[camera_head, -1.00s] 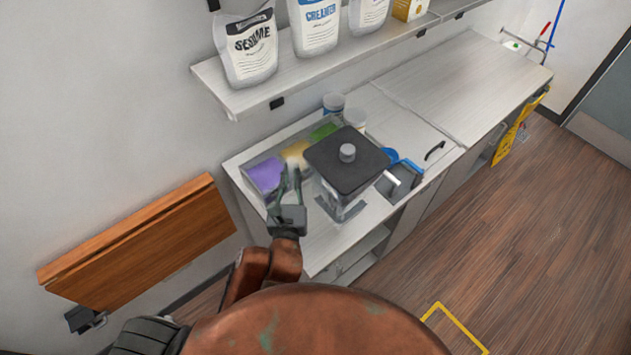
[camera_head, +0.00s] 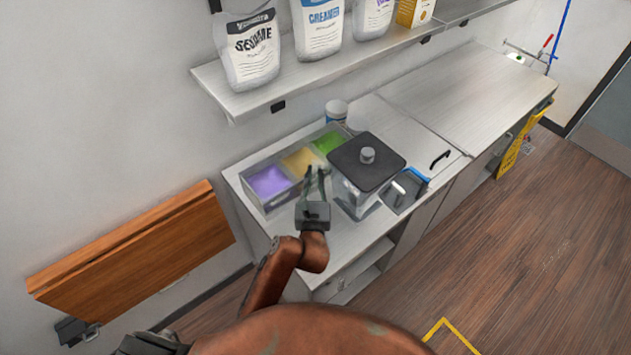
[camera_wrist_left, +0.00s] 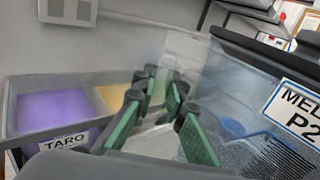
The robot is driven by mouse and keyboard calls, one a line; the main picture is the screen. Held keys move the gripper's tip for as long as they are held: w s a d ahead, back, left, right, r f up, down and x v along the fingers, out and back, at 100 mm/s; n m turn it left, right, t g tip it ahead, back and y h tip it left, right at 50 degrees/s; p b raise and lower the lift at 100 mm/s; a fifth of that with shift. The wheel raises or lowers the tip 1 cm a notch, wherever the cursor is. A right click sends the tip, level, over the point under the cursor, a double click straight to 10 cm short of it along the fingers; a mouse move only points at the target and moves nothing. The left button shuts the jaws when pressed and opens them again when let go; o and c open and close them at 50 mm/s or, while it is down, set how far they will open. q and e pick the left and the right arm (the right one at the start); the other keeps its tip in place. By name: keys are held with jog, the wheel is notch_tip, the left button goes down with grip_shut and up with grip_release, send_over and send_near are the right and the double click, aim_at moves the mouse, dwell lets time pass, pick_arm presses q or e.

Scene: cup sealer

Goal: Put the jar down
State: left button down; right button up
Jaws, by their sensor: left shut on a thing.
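The jar (camera_head: 350,203) is a clear, square container with a dark flat lid and a grey knob (camera_head: 367,155). It is upright over the front of the counter, right of the topping bins. I cannot tell whether its base touches the counter. In the left wrist view the jar's clear wall (camera_wrist_left: 235,85) and a partly cut-off label (camera_wrist_left: 295,112) fill the right side. My left gripper (camera_head: 316,178) is at the jar's left side, shut on it. Its green-padded fingers (camera_wrist_left: 165,90) show in the wrist view; the gripped part is see-through and hard to make out. My right gripper is out of view.
A bin tray (camera_head: 268,206) with purple, yellow and green contents stands close left. A dark box with a light handle (camera_head: 400,190) stands close right. A white tub (camera_head: 336,110) is behind. A shelf (camera_head: 300,73) with bags hangs above.

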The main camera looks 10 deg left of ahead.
aim_at(315, 184)
pick_arm(q)
jog(key=shift+d+f, duration=0.1)
jog(key=shift+f, duration=1.4)
jog(key=c, duration=2.4)
grip_release()
jog(key=shift+f, duration=0.3)
jog(key=o, duration=0.4)
jog(key=shift+o, duration=0.2)
jog(key=shift+r, duration=0.2)
jog(key=b+v, duration=0.2)
jog(key=v, duration=1)
